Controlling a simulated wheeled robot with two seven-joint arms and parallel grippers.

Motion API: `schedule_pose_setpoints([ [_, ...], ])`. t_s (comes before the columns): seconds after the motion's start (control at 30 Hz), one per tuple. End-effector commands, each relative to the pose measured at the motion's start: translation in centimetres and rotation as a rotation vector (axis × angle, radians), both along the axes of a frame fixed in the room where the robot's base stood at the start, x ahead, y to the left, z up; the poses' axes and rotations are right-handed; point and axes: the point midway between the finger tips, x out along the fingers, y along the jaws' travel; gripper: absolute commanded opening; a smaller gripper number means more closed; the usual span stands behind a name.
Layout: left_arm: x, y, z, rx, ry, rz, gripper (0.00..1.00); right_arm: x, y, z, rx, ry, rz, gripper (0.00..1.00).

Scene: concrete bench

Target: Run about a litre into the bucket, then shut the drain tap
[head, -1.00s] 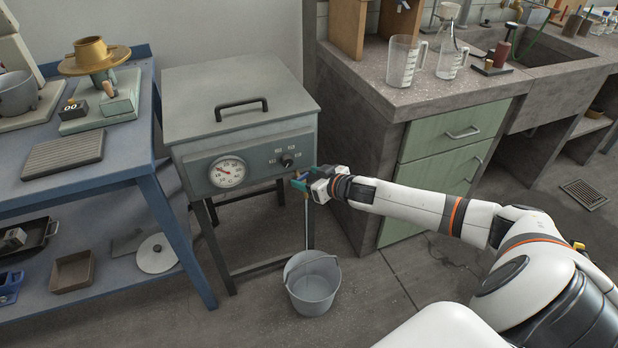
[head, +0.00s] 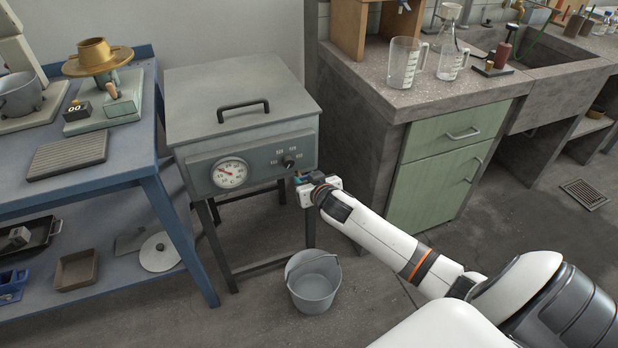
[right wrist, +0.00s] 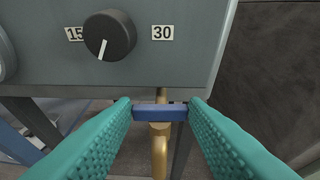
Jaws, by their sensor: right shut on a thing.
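The drain tap shows in the right wrist view as a brass spout (right wrist: 160,155) under a blue lever (right wrist: 160,112), which lies crosswise to the spout. My right gripper (head: 300,179) is at the tap, low on the right of the grey tank's front (head: 240,107). Its teal fingers are shut on the blue lever, one at each end. The grey bucket (head: 314,292) stands upright on the floor below the tap. No stream shows between tap and bucket now. The water level inside cannot be made out. My left gripper is not in view.
The tank front carries a round dial (head: 230,173) and a black knob (head: 289,162). A blue shelved table (head: 110,180) stands at the left. A concrete bench with green drawers (head: 455,135) is close on the right. The floor around the bucket is clear.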

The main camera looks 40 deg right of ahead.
Motion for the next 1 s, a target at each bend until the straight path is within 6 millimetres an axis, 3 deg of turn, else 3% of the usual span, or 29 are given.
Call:
schedule_pose_setpoints([
  [0.47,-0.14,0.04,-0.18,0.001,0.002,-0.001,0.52,0.11,0.14,0.32,0.003,-0.006,-0.048,0.17],
  [0.5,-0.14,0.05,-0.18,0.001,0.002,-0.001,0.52,0.1,0.13,0.31,0.002,-0.006,-0.048,0.45],
  [0.6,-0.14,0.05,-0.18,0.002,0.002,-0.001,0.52,0.08,0.12,0.26,0.002,-0.004,-0.049,0.61],
  [1.0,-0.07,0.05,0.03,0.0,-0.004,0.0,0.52,-0.72,0.3,0.47,0.003,-0.001,-0.048,0.62],
])
